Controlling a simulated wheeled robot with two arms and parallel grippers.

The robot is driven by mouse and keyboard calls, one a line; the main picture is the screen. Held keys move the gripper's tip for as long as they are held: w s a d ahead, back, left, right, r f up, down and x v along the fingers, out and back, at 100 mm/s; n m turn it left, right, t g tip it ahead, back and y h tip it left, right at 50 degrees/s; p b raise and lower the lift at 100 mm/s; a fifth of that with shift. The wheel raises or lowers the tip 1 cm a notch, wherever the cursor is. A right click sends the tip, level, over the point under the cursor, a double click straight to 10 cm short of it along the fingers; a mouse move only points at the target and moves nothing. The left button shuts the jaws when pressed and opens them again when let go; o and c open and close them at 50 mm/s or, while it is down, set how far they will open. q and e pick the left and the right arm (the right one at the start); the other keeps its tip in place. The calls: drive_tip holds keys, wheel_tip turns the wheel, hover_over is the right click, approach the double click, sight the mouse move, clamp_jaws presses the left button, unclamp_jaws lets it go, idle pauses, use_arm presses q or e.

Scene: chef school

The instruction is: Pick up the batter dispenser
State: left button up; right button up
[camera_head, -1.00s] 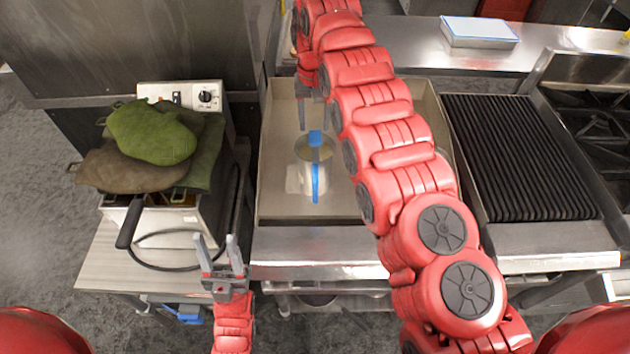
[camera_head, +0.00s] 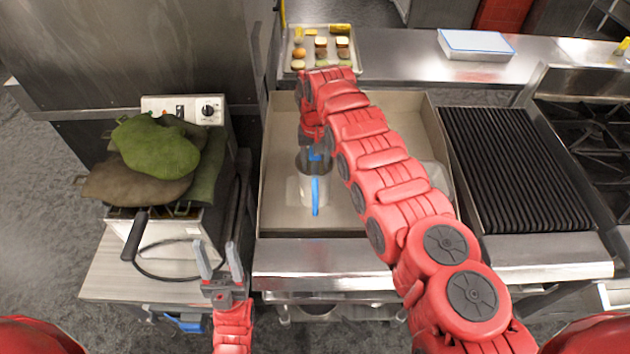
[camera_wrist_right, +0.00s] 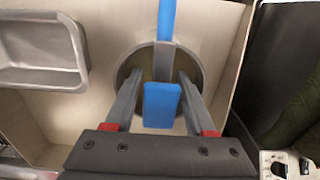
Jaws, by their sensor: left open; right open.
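The batter dispenser (camera_head: 314,187) is a metal cup with a blue handle and lever, standing in the flat tray-like griddle (camera_head: 283,220). In the right wrist view its round opening and blue top part (camera_wrist_right: 161,104) lie between the two fingers. My right gripper (camera_wrist_right: 160,90) is open, directly above the dispenser, with a finger on either side of the blue part; contact cannot be told. In the head view my right arm covers most of this gripper. My left gripper (camera_head: 219,264) is open and empty, in front of the fryer, well away from the dispenser.
Green and brown mitts (camera_head: 155,148) lie on the fryer (camera_head: 185,110) at left. A ribbed grill (camera_head: 515,170) is at right. A tray of food (camera_head: 325,48) sits behind the griddle. The right wrist view shows a metal pan (camera_wrist_right: 40,50) inside the griddle area.

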clamp_jaws()
idle(1.4)
